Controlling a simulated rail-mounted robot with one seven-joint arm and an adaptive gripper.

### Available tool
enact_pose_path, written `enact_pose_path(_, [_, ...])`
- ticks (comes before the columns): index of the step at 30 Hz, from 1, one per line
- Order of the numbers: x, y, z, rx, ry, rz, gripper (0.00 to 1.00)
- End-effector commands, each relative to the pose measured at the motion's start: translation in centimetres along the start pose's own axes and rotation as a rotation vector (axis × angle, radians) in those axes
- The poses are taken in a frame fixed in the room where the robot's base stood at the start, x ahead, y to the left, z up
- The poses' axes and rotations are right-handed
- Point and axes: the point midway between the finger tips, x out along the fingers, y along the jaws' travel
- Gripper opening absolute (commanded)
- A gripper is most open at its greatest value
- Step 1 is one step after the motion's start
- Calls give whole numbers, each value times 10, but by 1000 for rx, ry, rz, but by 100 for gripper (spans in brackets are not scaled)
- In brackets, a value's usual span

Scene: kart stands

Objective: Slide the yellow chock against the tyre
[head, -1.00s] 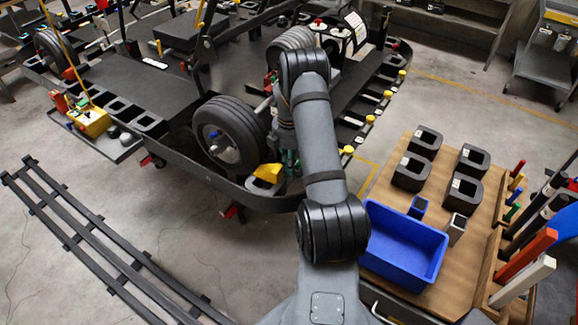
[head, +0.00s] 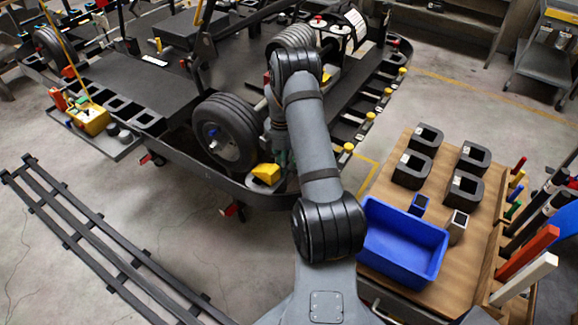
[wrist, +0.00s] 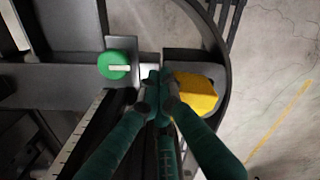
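The yellow chock (head: 266,173) sits on the dark kart stand's edge, just below and right of the near black tyre (head: 228,133). From this angle I cannot tell whether they touch. The chock also shows in the wrist view (wrist: 197,94), just right of my fingertips. In the head view my gripper (head: 281,157) is down beside the chock's right side, partly hidden by my arm. Whether the fingers touch the chock is unclear.
A green round knob (wrist: 115,65) lies left of my fingers in the wrist view. The stand's curved rim (head: 290,203) runs around the chock. A blue bin (head: 402,243) and several dark blocks sit on the wooden bench (head: 390,190) at right. Open floor lies in front.

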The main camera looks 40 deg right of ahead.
Motion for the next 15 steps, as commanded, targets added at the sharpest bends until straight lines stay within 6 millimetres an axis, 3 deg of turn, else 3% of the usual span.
enact_pose_path(8, [-19, 0, -1, -2, 0, 1, 0])
enact_pose_path(15, [-65, 1, -5, -6, 0, 1, 0])
